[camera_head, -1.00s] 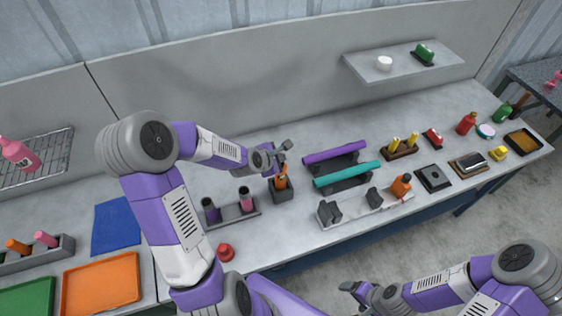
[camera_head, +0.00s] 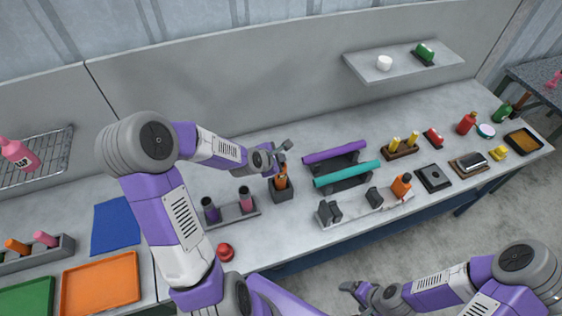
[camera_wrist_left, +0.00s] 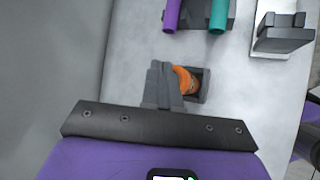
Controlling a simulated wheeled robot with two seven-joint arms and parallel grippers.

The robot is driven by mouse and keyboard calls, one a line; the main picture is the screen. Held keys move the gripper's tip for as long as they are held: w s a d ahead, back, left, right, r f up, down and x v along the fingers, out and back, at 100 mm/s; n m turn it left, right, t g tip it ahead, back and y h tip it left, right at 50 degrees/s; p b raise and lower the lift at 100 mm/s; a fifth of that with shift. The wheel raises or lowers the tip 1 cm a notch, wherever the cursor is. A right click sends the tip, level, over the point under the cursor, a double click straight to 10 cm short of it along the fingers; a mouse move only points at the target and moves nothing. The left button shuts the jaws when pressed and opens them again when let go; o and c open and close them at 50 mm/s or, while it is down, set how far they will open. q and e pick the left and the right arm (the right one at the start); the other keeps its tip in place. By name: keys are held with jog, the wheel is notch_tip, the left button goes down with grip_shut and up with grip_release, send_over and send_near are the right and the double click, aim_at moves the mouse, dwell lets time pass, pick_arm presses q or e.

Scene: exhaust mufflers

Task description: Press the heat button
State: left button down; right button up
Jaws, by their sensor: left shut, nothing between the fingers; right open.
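An orange-handled tool (camera_head: 281,180) stands in a dark square holder (camera_head: 282,194) near the middle of the bench. In the left wrist view its round orange top (camera_wrist_left: 185,79) shows beside my fingers, with the holder (camera_wrist_left: 204,86) around it. No label shows which part is the heat button. My left gripper (camera_head: 285,147) is shut and empty, above the tool; its fingers also show in the left wrist view (camera_wrist_left: 162,84) and partly cover the orange top. I cannot tell whether they touch it. My right gripper (camera_head: 348,287) is open and empty, in front of the bench.
A red round knob (camera_head: 225,252) sits near the bench's front edge. A rack with purple and pink cylinders (camera_head: 238,211) stands left of the holder. Purple (camera_head: 335,152) and teal (camera_head: 347,174) tubes lie to its right.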

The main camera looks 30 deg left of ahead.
pick_arm(q)
jog(key=shift+f+b, duration=0.3)
jog(key=shift+f, duration=0.1)
jog(key=shift+r, duration=0.5)
jog(key=shift+r+p, duration=2.4)
jog(key=shift+r, duration=0.65)
jog(key=shift+f, duration=0.1)
